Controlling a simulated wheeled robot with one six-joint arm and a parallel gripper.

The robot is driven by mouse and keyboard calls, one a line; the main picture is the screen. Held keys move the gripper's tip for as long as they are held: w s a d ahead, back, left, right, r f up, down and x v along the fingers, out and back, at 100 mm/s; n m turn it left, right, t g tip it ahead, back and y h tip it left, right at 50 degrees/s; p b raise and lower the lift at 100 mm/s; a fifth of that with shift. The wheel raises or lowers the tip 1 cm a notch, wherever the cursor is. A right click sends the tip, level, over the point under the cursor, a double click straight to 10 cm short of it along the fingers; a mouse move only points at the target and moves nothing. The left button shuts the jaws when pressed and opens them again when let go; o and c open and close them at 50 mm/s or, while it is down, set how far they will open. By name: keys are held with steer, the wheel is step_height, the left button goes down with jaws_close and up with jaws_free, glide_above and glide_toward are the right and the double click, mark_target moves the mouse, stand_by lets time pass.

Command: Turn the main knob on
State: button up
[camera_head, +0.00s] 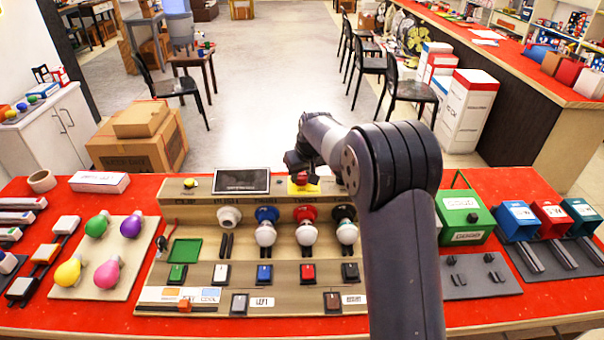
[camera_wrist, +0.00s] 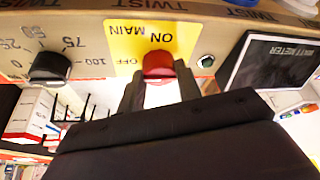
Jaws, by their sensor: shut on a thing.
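The main knob is a red knob on a yellow plate marked MAIN, ON and OFF. In the head view the knob (camera_head: 301,178) is at the back of the console, partly hidden by my gripper. In the wrist view the red knob (camera_wrist: 158,66) is at upper middle, in front of the yellow plate (camera_wrist: 128,36). My gripper (camera_wrist: 160,88) has its two fingers on either side of the knob and is shut on it. In the head view my gripper (camera_head: 300,168) reaches the knob from behind and above. The knob's exact turn angle cannot be told.
A black dial (camera_wrist: 50,68) with a number scale sits beside the plate, and a dark meter screen (camera_head: 241,181) stands on the other side. The console (camera_head: 205,300) carries several bulbs and switches. A tray of coloured bulbs (camera_head: 127,238) lies left; a green box (camera_head: 465,217) stands right.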

steer(key=m+h, duration=0.1)
steer(key=m, duration=0.3)
steer(key=shift+a+m+t+h, duration=0.2)
steer(key=shift+m+t+h, duration=0.1)
steer(key=shift+h, duration=0.1)
steer(key=m+h, duration=0.1)
steer(key=m, duration=0.3)
steer(key=shift+a+m+h, duration=0.1)
steer(key=shift+m+h, duration=0.2)
steer(key=shift+h, duration=0.1)
steer(key=m+h, duration=0.1)
steer(key=m, duration=0.1)
steer(key=m+g, duration=0.1)
steer(key=m, duration=0.2)
steer(key=shift+w+a+r+g+h, duration=0.1)
steer(key=shift+w+g+h, duration=0.05)
steer(key=shift+g+h, duration=0.2)
steer(key=shift+m+g+h+p, duration=0.45)
steer(key=shift+m+p, duration=0.45)
steer(key=shift+m, duration=1)
steer(key=o, duration=1)
steer(key=shift+c, duration=0.2)
